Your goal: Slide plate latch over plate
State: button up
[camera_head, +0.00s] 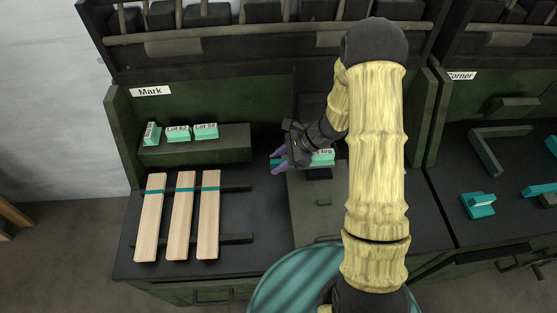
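A small teal plate (323,157) with a white label sits at the back of the grey-green fixture board in the middle of the bench. Its right side is hidden behind my arm. A dark block (318,174) lies just in front of the plate; I cannot tell whether it is the plate latch. My gripper (280,164), with purple fingers, is low at the plate's left end, close to it or touching it. The fingers are small and partly overlapped, so their opening is unclear.
Teal labelled blocks (178,133) stand on a green ledge (222,151) at the left. Three wooden slats (180,217) with teal bands lie on dark rails. A small green block (323,201) is on the board (305,222). Teal parts (479,205) lie on the right bench.

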grip_shut()
jog(key=shift+d, duration=2.45)
jog(key=shift+w, duration=0.1)
grip_release()
jog(key=shift+d, duration=0.1)
jog(key=v, duration=1.7)
jog(key=shift+r, duration=0.15)
